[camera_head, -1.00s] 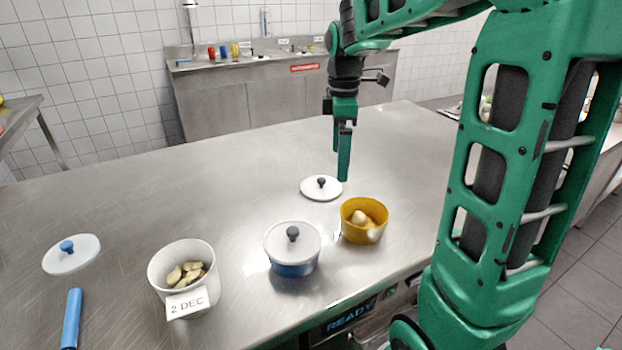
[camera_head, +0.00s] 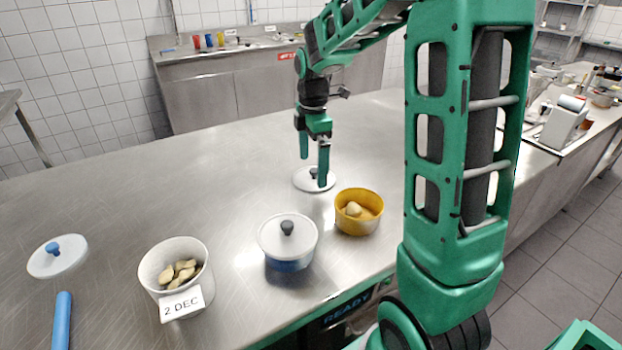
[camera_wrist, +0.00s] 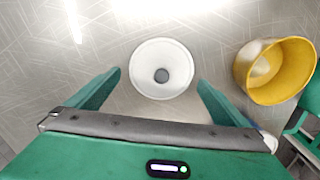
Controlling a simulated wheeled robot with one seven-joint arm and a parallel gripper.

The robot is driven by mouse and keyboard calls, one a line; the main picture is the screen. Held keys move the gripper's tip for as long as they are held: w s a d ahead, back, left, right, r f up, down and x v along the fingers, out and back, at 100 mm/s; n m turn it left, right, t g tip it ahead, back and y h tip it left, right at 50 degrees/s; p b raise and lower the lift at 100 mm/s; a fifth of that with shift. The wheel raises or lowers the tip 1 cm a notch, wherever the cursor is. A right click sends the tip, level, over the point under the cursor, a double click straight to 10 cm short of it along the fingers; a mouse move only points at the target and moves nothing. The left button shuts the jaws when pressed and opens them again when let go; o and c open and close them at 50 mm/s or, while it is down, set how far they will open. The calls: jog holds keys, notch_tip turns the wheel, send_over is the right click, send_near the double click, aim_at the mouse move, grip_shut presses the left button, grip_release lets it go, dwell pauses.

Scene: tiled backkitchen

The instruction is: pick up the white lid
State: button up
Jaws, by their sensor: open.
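A white lid (camera_head: 303,184) with a dark knob lies flat on the steel table, behind the yellow pot (camera_head: 345,218). My gripper (camera_head: 314,171) is open and empty, pointing down just above this lid; one finger partly covers it in the head view. In the wrist view the lid (camera_wrist: 147,58) shows whole, roughly centred between the two fingers (camera_wrist: 159,79) and a little beyond their tips. A second white lid (camera_head: 270,237) with a dark knob sits on a blue pot (camera_head: 288,265). A third white lid (camera_head: 42,264) with a blue knob lies at the far left.
The yellow pot holds pale round food and stands close to the right of my gripper in the wrist view (camera_wrist: 245,75). A white pot (camera_head: 150,263) with a "2 DEC" label (camera_head: 181,304) and a blue handle (camera_head: 62,322) are at left. The table's left rear is clear.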

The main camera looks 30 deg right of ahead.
aim_at(314, 175)
jog(key=shift+f, duration=1.3)
jog(key=c, duration=0.8)
jog(key=shift+r, duration=0.1)
